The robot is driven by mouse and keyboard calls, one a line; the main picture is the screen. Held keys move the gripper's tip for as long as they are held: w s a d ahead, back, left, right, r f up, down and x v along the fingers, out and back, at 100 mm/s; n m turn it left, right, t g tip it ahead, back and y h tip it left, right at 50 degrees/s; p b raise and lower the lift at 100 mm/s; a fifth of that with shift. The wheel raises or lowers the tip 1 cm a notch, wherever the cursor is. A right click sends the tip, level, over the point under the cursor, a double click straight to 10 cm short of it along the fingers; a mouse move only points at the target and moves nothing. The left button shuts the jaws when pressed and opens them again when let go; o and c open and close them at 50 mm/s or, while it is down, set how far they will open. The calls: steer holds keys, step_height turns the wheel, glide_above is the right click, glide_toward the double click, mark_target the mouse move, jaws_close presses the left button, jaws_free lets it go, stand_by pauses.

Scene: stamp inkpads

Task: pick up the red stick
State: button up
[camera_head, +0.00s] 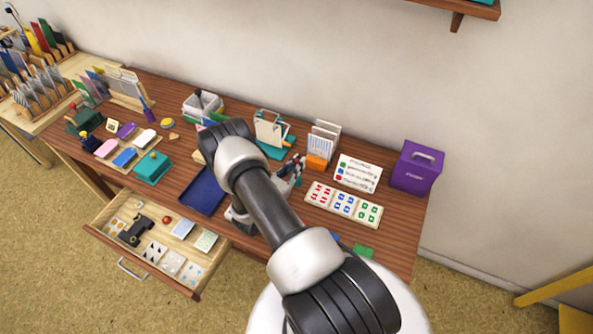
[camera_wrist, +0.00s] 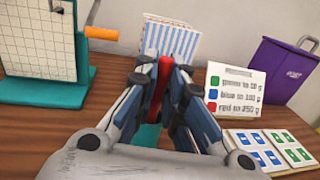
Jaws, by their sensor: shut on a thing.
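My gripper (camera_wrist: 160,98) is shut on the red stick (camera_wrist: 162,76) in the wrist view. The red stick stands roughly upright between the two fingers, and its lower part is hidden by them. In the head view my gripper (camera_head: 292,170) is over the table, partly hidden behind my arm. The red stick is too small and covered to make out clearly there.
Behind the gripper stand a striped card holder (camera_wrist: 170,40) and a teal stand with a grid panel (camera_wrist: 40,38). To the right are a sign card (camera_wrist: 234,90), a purple bin (camera_wrist: 276,66) and tiles with blue and green marks (camera_wrist: 272,150). A blue tray (camera_head: 203,192) and open drawer (camera_head: 150,262) lie left.

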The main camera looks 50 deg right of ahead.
jaws_close()
step_height(320, 180, up, 20)
steer(key=p, duration=0.5)
steer(key=shift+o, duration=0.3)
jaws_free()
jaws_close()
